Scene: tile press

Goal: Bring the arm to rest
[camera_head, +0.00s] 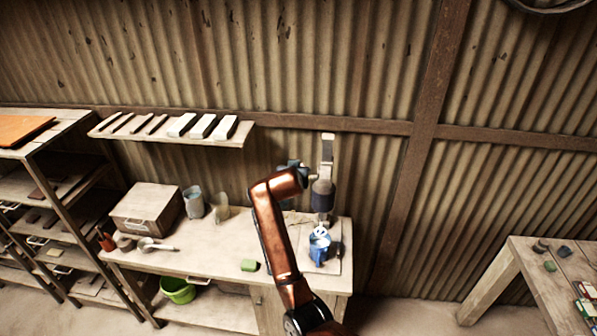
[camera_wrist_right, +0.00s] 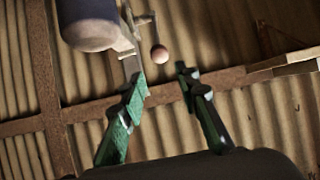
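My right arm (camera_head: 270,225) is copper-coloured, rises from the bottom of the head view and bends towards the press. Its gripper (camera_wrist_right: 162,76) has green-sided fingers spread apart with nothing between them; in the head view the gripper is small beside the press. The press (camera_head: 323,194) has a pale upright and a dark cylinder, and its body shows at the top left of the wrist view (camera_wrist_right: 88,20). A round brownish knob (camera_wrist_right: 160,53) on the press shows beyond the fingertips, apparently clear of them. My left gripper is out of view.
A wall shelf (camera_head: 160,138) holds several bars. Another table (camera_head: 540,290) stands right.

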